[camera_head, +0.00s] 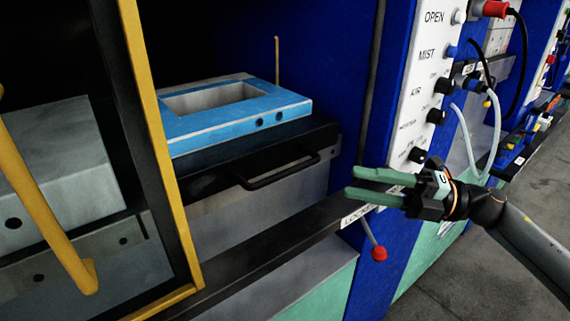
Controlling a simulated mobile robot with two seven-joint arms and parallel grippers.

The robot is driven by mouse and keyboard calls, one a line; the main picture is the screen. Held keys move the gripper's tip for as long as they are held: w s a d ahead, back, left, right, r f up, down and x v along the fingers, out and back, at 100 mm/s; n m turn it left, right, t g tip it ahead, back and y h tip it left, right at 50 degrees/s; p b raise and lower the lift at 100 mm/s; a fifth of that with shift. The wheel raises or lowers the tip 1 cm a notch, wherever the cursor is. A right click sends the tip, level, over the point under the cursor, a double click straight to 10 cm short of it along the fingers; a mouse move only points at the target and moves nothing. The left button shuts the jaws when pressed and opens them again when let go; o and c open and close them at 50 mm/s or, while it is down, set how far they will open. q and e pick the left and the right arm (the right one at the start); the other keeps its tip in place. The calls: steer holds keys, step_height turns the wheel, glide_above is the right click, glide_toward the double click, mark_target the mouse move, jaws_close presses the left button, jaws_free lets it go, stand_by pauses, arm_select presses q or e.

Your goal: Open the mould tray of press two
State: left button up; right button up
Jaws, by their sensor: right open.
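The mould tray (260,150) is a dark slab with a black bar handle (280,172) on its front face. A blue mould frame (235,115) with a rectangular opening rests on top of it. My right gripper (350,182) comes in from the right, with two green fingers spread apart and nothing between them. Its fingertips point left toward the handle and appear apart from it. My left gripper is not in view. I cannot read a press number here.
A yellow-edged guard door (160,150) with a yellow handle (45,205) stands at the left. A white control panel (425,80) with several knobs is at the upper right. A red-knobbed lever (379,253) hangs below my right gripper. Grey floor lies at the lower right.

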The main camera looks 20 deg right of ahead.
mark_target(292, 168)
steer(key=p+x, duration=0.3)
steer(key=x, duration=0.8)
steer(key=shift+r+p, duration=0.15)
steer(key=shift+p, duration=0.25)
steer(key=shift+w+a, duration=0.25)
steer(key=shift+a, duration=0.25)
steer(key=shift+c, duration=0.4)
jaws_close()
